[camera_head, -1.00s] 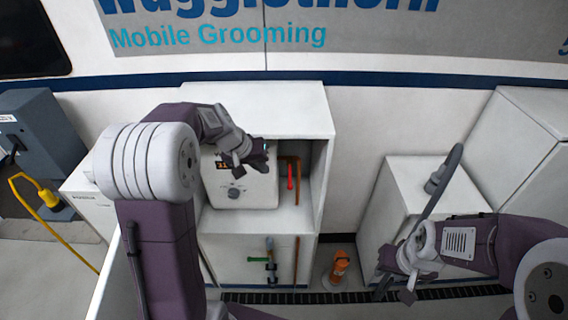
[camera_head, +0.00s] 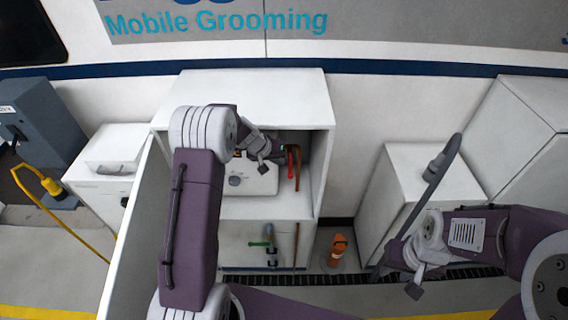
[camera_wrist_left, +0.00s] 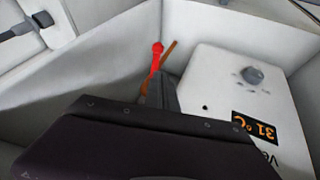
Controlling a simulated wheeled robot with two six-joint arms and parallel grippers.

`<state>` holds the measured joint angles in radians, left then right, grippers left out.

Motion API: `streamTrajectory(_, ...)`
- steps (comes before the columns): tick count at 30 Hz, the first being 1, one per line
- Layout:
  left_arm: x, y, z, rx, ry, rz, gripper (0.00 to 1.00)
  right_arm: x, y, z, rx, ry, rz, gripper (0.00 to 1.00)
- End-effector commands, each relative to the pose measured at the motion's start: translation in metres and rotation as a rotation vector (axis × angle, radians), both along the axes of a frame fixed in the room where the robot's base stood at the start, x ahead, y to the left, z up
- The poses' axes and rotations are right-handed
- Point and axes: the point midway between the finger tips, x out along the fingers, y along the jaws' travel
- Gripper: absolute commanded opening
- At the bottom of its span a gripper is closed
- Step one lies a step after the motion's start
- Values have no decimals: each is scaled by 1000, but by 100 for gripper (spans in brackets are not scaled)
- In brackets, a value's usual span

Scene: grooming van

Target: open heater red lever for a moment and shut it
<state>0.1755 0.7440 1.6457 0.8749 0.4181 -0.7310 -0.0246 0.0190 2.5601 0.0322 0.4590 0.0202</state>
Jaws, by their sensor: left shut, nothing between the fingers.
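The white heater (camera_head: 262,183) sits in the open cabinet with a round grey knob; its front also shows in the left wrist view (camera_wrist_left: 222,78) with an orange 31 °C display. The red lever (camera_head: 291,162) is beside the heater's right side, next to a copper pipe; in the left wrist view the lever (camera_wrist_left: 157,50) points up just beyond my fingers. My left gripper (camera_head: 280,151) is shut and empty, close to the lever; contact cannot be told. It shows in the left wrist view (camera_wrist_left: 165,92). My right gripper (camera_head: 393,258) is away at the right, its fingers unclear.
The cabinet's wall (camera_head: 326,150) stands close right of the lever and pipe. Below are a green-handled valve (camera_head: 260,244) and an orange object (camera_head: 337,250) on the floor.

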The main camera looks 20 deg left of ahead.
Motion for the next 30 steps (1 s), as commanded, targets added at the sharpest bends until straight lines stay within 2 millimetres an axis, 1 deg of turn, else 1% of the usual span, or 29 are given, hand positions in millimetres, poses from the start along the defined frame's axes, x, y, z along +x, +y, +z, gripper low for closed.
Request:
streamTrajectory(3,11,-6,-19,0,3,-1,0,0,0,7,0,0,0,34)
streamTrajectory(9,24,-12,-41,0,0,0,0,0,0,12,0,0,0,34)
streamTrajectory(13,27,-13,-48,0,0,0,0,0,0,12,0,0,0,34)
streamTrajectory(23,28,-13,-48,0,-1,0,0,0,0,11,0,0,0,34)
streamTrajectory(26,29,-13,-51,1,-2,0,0,0,0,6,0,0,0,34)
streamTrajectory(30,33,-13,-57,1,-3,-1,0,0,0,-13,0,0,0,34)
